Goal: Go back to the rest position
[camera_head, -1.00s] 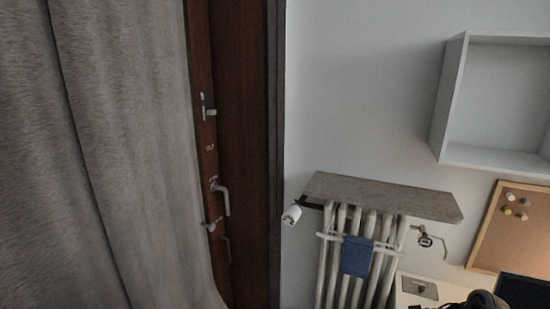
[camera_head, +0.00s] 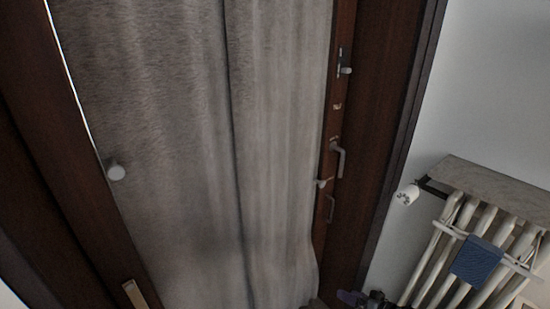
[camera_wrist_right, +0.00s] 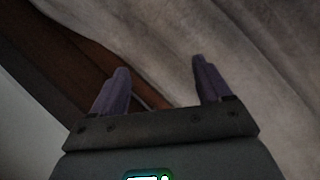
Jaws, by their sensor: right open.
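My right gripper (camera_head: 352,298) shows only in part at the bottom edge of the head view, in front of the dark door frame. In the right wrist view my right gripper (camera_wrist_right: 162,80) has its two purple fingers spread well apart. Nothing is between them; behind them are the grey curtain and dark brown wood. My left gripper is in neither view.
A grey curtain (camera_head: 190,150) hangs over a dark wooden door with a metal handle (camera_head: 338,158). At right, a white radiator (camera_head: 465,225) with a blue cloth (camera_head: 478,262) stands under a grey shelf board (camera_head: 495,190).

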